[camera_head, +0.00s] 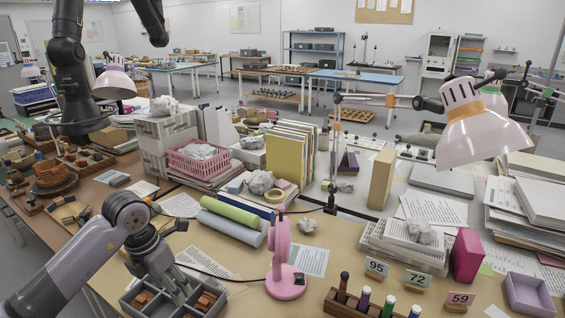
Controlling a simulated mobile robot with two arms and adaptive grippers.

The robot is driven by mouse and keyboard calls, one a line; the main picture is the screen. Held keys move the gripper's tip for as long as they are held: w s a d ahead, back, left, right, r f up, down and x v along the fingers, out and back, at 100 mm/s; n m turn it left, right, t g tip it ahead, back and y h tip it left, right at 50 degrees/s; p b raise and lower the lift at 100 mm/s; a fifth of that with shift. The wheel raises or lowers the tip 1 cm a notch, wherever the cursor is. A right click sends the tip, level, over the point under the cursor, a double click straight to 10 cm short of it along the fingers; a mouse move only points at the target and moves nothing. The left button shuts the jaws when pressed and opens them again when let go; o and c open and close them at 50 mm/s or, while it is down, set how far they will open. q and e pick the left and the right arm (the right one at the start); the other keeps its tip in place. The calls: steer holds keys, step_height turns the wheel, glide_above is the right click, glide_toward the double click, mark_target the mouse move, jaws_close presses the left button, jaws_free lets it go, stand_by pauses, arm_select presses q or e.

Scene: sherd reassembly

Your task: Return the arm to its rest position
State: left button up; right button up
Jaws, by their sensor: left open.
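My left arm comes in from the lower left. Its gripper (178,285) points down over a grey divided tray (128,308) at the bottom edge of the view. The gripper is open, and I see nothing held between its fingers. Brown sherd-like pieces lie in the tray, some at its left (141,298) and some at its right (206,301). The fingers cover part of the tray's middle, so I cannot tell whether they touch it. My right gripper is not in view.
A pink stand (284,262) is just right of the tray, with a cable running to it. Rolled green (229,214) and blue tubes lie behind the gripper. A white lamp (480,140) overhangs the right side. A black jointed arm (70,70) hangs at upper left.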

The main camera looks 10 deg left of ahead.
arm_select(q)
steer(key=s+d+r+m+t+h, duration=0.15)
steer(key=d+h, duration=0.85)
steer(key=d, duration=1)
steer(key=d+r+n+t+h, duration=0.5)
steer(key=r+n+t+h, duration=0.25)
steer(key=r, duration=0.55)
steer(key=w+a+n+t+y, duration=0.3)
steer(key=a+n+t+y, duration=0.65)
steer(key=n, duration=0.65)
steer(key=s+a+f+n+g+y, duration=0.35)
steer(key=a+f+n+y, duration=0.35)
steer(key=f+n+y, duration=0.4)
steer(key=s+d+f+n+g+h, duration=0.25)
steer(key=s+f+n+g, duration=0.25)
steer(key=s+f+g, duration=1.2)
steer(key=s+f+t, duration=0.1)
steer(key=s+f, duration=0.2)
steer(key=f, duration=1)
steer(key=s+f+t, duration=0.2)
steer(key=s+f, duration=0.1)
steer(key=f, duration=1.1)
steer(key=s+a+f+g, duration=0.1)
steer(key=s+a+f, duration=0.1)
steer(key=s+f, duration=1.5)
steer(key=shift+s+a+f+g, duration=0.3)
steer(key=shift+a+f, duration=0.05)
